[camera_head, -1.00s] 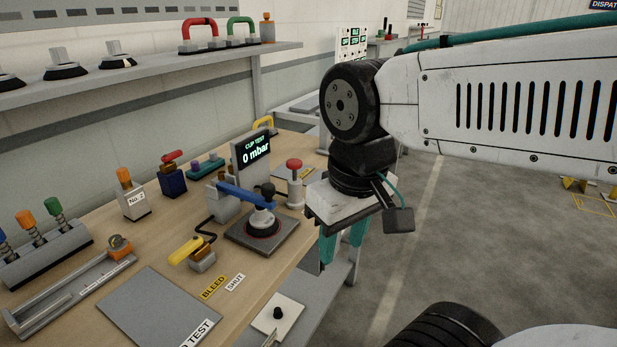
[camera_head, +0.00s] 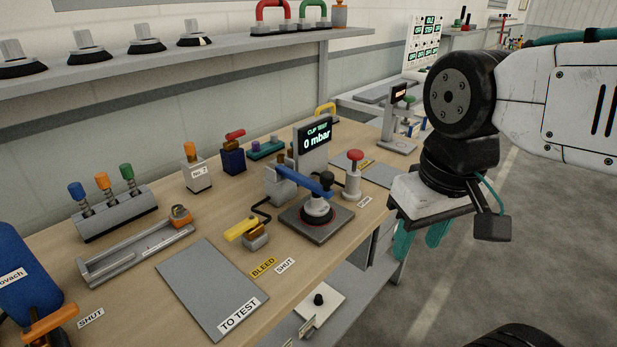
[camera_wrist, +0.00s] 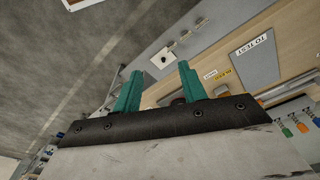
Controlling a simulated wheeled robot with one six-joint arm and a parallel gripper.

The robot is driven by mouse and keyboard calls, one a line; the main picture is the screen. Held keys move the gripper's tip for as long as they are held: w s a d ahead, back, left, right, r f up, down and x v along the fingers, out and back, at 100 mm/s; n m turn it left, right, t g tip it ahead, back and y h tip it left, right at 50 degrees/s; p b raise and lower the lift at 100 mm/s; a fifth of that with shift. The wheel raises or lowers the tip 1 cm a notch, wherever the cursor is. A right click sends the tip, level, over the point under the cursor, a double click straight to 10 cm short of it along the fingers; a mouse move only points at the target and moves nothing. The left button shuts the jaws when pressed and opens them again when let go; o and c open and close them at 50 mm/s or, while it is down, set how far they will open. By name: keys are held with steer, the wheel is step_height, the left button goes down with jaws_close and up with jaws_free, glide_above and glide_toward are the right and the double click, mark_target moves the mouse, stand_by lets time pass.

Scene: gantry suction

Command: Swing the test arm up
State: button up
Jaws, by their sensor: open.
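The test arm is a blue bar (camera_head: 300,179) with a dark knob (camera_head: 327,180) at its end. It lies lowered over a pale suction cup (camera_head: 317,206) on a dark square plate (camera_head: 300,222). The display (camera_head: 314,137) behind it reads "CUP TEST 0 mbar". My gripper (camera_head: 422,242) has teal fingers pointing down, to the right of the bench edge and apart from the test arm. In the wrist view my gripper (camera_wrist: 158,88) shows its two fingers spread, with nothing between them.
A yellow-handled valve (camera_head: 245,230) sits left of the plate by a BLEED label. A red-topped post (camera_head: 354,175) stands right of the test arm. A grey TO TEST mat (camera_head: 205,280) lies in front. A shelf (camera_head: 150,72) runs above the bench.

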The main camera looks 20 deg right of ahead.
steer(key=shift+a, duration=0.1)
steer(key=c, duration=0.5)
steer(key=shift+a+f, duration=0.15)
steer(key=shift+a, duration=0.05)
jaws_close()
steer(key=w+a+f+n+t+h, duration=0.1)
steer(key=w+a+f+n+h, duration=0.2)
steer(key=w+n, duration=0.4)
steer(key=w+a+f+n+t+h, duration=0.1)
steer(key=w+a+f+n+h, duration=0.2)
steer(key=w+f+n+h, duration=0.2)
steer(key=w+a+f+n+h, duration=0.3)
steer(key=w+f+n+h, duration=0.1)
steer(key=w+n, duration=0.4)
steer(key=shift+w+a+f+n+t, duration=0.15)
steer(key=shift+f+t, duration=0.05)
steer(key=shift+f, duration=0.25)
steer(key=shift+w+a+f+n+t, duration=0.15)
steer(key=shift+f+t, duration=0.05)
steer(key=shift+f, duration=0.2)
steer(key=w+n, duration=0.1)
steer(key=w+r+n+t, duration=0.1)
steer(key=w+a+r+n+t, duration=0.1)
steer(key=w, duration=0.1)
steer(key=shift+h, duration=0.3)
